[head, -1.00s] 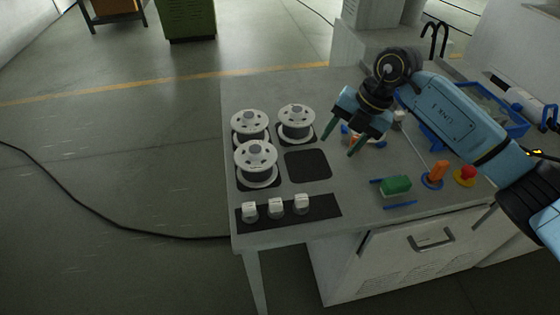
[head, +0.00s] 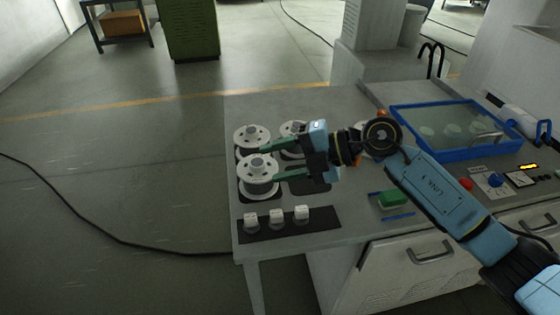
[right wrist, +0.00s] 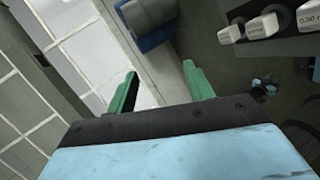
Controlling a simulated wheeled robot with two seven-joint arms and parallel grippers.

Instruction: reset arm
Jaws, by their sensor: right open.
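My right gripper (head: 272,164) is open and empty above the bench. Its green fingers point left in the head view, over the spools and the dark square pad (head: 312,187). They also show in the right wrist view (right wrist: 160,84). Two white spools (head: 252,136) (head: 258,181) stand on the bench's left side. A third spool (head: 291,128) behind the gripper is partly hidden by it. I cannot tell whether the fingers touch a spool. My left gripper is not in view.
A black strip (head: 318,224) with three white blocks lies at the bench's (head: 270,98) front left. A green block (head: 391,200) sits between blue rails. A blue-rimmed tank (head: 450,155) is at right; my right arm crosses before it. Open floor lies left.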

